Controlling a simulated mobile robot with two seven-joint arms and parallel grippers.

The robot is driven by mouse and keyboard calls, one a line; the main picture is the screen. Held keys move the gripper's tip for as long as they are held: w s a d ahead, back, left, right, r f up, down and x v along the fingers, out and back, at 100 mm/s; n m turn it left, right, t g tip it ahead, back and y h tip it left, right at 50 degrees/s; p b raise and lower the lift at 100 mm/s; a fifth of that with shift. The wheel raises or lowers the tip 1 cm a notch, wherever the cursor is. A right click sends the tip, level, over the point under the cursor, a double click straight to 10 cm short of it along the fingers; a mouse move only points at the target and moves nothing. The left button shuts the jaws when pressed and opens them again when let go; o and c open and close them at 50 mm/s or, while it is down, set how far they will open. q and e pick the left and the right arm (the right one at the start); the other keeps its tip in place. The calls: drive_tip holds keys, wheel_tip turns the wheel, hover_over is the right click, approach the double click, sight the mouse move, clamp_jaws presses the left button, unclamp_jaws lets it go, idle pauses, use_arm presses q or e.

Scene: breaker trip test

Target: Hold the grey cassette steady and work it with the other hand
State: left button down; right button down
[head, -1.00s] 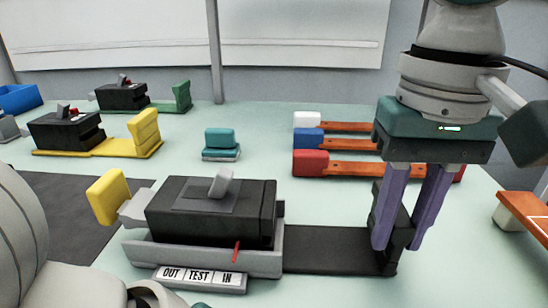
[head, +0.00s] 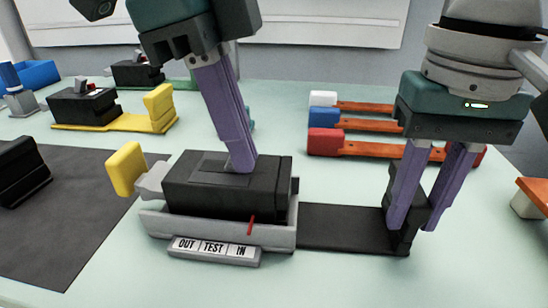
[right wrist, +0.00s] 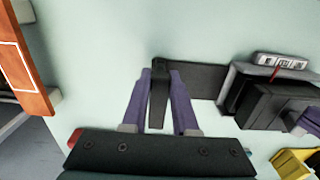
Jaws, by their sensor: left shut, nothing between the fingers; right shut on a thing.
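The grey cassette (head: 220,231) holds a black breaker block (head: 200,190), with a yellow handle (head: 124,169) at its left end. Its front label (head: 213,249) reads OUT, TEST, IN, and a red pointer (head: 251,226) stands by IN. My left gripper (head: 242,170) is shut and empty, its fingertips at the block's top; the grey lever there is hidden. A black bar (head: 345,228) runs right from the cassette to an upright black tab (head: 394,195). My right gripper (head: 414,228) is shut on this tab, which also shows between its fingers in the right wrist view (right wrist: 159,100).
A yellow-based unit (head: 110,125) stands behind on the left. Bars with white, blue and red ends (head: 325,142) lie behind on the right. A dark mat (head: 75,225) carries a black block (head: 20,172) at far left. The front tabletop is clear.

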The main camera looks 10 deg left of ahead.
sight(137, 165)
use_arm(q)
drive_tip(key=w+a+r+y, duration=0.2)
drive_tip(key=w+a+y, duration=0.1)
drive_tip(key=a, duration=0.9)
drive_tip(key=shift+n, duration=0.4)
drive_tip(key=shift+s+f, duration=0.15)
drive_tip(key=shift+f, duration=1.85)
drive_tip(key=shift+s+f, duration=0.1)
drive_tip(key=shift+f, duration=1.85)
drive_tip(key=shift+a, duration=3.25)
drive_tip(key=shift+d, duration=0.1)
